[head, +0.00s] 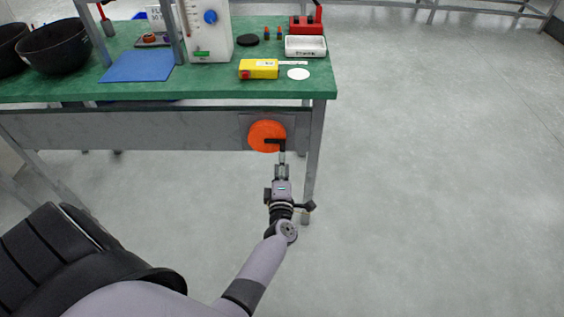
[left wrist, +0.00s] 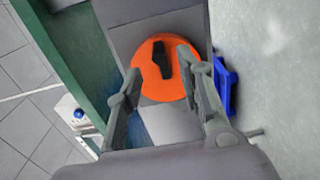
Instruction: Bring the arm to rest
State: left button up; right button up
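My left arm (head: 250,275) reaches forward from the bottom of the head view. My left gripper (head: 281,168) is in front of an orange disc (head: 256,136) with a black handle (head: 274,141), on the grey front panel of the bench. In the left wrist view, the fingers of my left gripper (left wrist: 160,62) are spread apart, with nothing seen held between them. The orange disc (left wrist: 150,90) and its black handle (left wrist: 162,60) show beyond and between the fingers. I cannot tell the exact gap to the handle. My right gripper is not in view.
The green bench (head: 210,88) holds a yellow box (head: 259,68), a white tray (head: 306,46), a blue mat (head: 138,65) and a black bowl (head: 62,48). A bench leg (head: 313,165) stands just right of my gripper. The floor (head: 440,170) to the right is clear.

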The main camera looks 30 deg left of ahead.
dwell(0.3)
